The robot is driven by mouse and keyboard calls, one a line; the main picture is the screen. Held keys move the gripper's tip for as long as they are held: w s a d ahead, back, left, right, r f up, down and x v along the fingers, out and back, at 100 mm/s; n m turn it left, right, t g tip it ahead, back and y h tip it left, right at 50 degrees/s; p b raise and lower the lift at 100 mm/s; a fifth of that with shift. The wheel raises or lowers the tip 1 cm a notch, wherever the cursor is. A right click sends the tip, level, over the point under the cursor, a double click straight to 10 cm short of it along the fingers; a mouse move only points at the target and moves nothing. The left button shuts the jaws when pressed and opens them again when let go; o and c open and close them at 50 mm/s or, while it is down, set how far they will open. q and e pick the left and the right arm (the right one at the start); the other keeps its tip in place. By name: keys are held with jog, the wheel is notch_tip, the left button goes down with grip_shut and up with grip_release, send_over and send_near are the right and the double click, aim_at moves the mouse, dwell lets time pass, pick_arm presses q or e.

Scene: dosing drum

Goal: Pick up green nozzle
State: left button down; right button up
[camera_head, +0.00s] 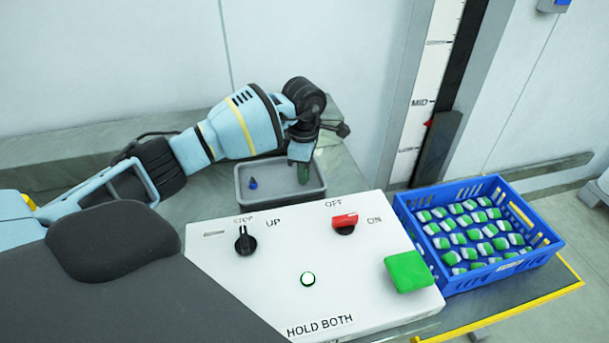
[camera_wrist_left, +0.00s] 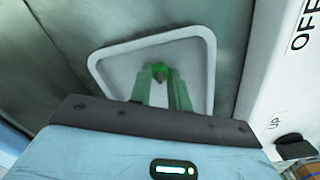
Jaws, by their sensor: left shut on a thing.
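My left gripper (camera_head: 301,156) reaches down over the right part of a grey tray (camera_head: 283,203). It is shut on the green nozzle (camera_head: 304,174), which shows as a small dark green piece below the fingers. In the left wrist view the green nozzle (camera_wrist_left: 160,70) sits between the tips of my left gripper (camera_wrist_left: 161,82), over the tray (camera_wrist_left: 150,42). The fingers hide part of the nozzle, and I cannot tell whether it touches the tray floor. My right gripper is not in view.
A small blue nozzle (camera_head: 253,183) stands in the tray's left part. A white control box (camera_head: 270,262) with knobs and a green button (camera_head: 408,271) stands in front of the tray. A blue crate (camera_head: 470,283) with several green-and-white items is at right. A wall rises behind.

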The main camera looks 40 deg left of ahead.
pick_arm(q)
jog(key=shift+r, duration=0.1)
notch_tip(320, 180, up, 10)
jog(key=shift+f, duration=0.25)
jog(key=shift+r, duration=0.2)
jog(key=shift+s, duration=0.1)
